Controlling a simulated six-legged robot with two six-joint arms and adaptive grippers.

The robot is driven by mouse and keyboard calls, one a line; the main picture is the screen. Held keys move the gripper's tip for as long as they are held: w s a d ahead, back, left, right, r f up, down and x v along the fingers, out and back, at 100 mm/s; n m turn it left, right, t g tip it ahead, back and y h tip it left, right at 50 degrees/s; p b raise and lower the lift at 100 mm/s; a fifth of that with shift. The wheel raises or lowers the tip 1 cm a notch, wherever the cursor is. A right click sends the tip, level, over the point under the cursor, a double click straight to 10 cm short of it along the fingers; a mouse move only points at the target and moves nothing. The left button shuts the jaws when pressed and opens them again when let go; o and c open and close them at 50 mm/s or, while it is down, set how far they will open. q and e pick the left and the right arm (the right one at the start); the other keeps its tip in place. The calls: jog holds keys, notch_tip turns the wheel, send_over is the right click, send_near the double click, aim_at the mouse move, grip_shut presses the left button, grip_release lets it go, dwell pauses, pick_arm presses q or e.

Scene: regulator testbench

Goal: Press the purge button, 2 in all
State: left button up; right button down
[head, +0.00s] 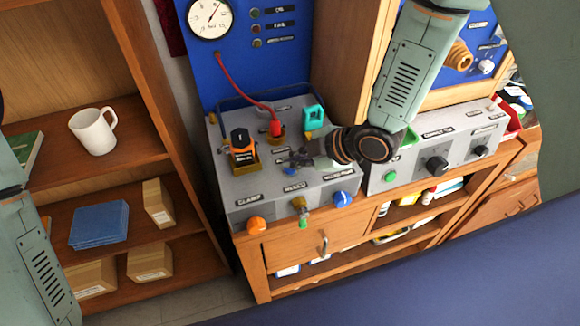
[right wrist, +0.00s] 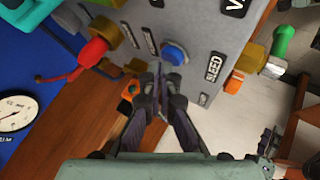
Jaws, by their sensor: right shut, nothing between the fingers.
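A round blue button (right wrist: 175,53), likely the purge button, sits on the top of the left grey box (head: 240,205). In the head view only a small blue part of it (head: 290,171) shows beside my fingers. The labels near it are too small to read. My right gripper (head: 300,160) is shut and empty, reaching over the box top from the right. In the right wrist view its fingertips (right wrist: 159,72) lie close to the button, just below it in the picture. I cannot tell whether they touch it. My left gripper is out of view; only its arm shows.
On the box stand an orange-black device (head: 242,150), a red plug (head: 275,128) with a hose, and a teal part (head: 313,117). Its front has an orange knob (head: 257,225) and a blue knob (head: 343,199). Another grey box (head: 410,178) stands to the right.

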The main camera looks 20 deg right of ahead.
aim_at(294, 170)
dwell(0.4)
jog(key=shift+f, duration=0.25)
jog(key=shift+f+b, duration=0.25)
jog(key=shift+b, duration=0.15)
jog(key=shift+r, duration=0.2)
dwell(0.4)
jog(key=shift+r+p, duration=0.75)
jog(key=shift+p, duration=0.1)
jog(key=shift+w+r+p, duration=0.1)
jog(key=shift+r+p, duration=0.7)
jog(key=shift+r, duration=0.1)
notch_tip(294, 170, up, 3)
jog(key=p, duration=0.3)
jog(key=shift+r, duration=0.2)
jog(key=shift+f, duration=0.1)
